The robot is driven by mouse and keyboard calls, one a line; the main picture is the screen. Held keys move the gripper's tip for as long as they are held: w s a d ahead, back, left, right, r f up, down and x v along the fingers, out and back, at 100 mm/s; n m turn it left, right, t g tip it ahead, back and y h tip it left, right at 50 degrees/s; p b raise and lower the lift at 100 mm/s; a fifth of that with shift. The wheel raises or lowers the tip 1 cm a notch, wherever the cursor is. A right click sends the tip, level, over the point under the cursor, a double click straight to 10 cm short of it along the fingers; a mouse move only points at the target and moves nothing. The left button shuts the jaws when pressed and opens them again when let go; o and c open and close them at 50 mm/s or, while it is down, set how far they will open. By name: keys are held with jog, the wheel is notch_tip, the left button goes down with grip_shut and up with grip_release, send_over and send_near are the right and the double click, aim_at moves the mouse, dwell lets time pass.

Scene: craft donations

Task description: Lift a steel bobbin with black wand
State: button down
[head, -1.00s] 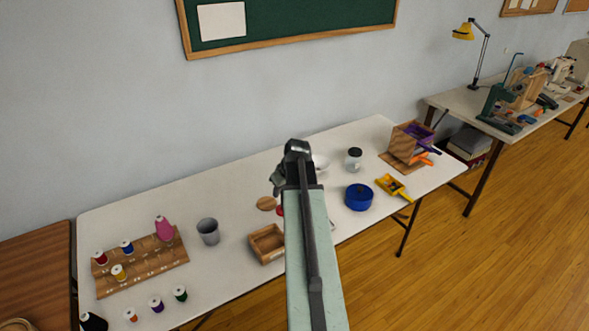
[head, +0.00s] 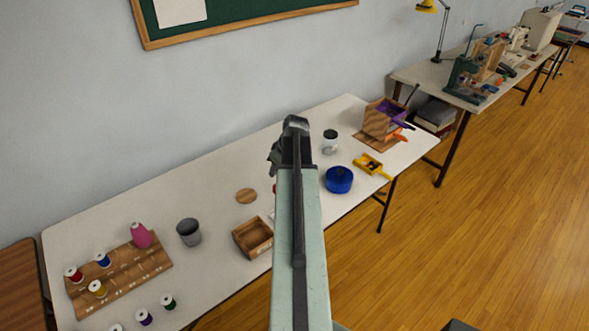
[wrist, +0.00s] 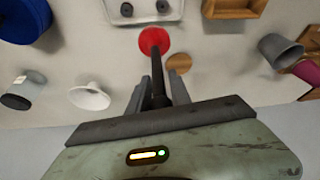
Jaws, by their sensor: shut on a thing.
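My gripper (wrist: 157,92) is shut on the black wand (wrist: 158,76), whose dark shaft runs between the fingers in the wrist view. The wand ends in a round red piece (wrist: 154,41), which is over the table near the white tray. Two dark round bobbins (wrist: 126,9) sit apart in the white tray (wrist: 146,20), at the top edge of the wrist view. The red end looks apart from both bobbins. In the head view my arm hides most of the wand and tray; only a sliver of red shows beside it.
A wooden box (head: 234,238), grey cup (head: 188,233) and wooden disc (head: 246,196) stand left of my arm. A white funnel-like thing (wrist: 90,98) is near the fingers in the wrist view.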

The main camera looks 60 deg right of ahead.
jog(key=s+d, duration=0.4)
jog(key=s, duration=0.1)
notch_tip(320, 180, down, 7)
jog(key=b, duration=0.7)
jog(key=shift+w+f, duration=0.15)
notch_tip(320, 180, up, 7)
jog(key=p, duration=0.7)
dwell(0.5)
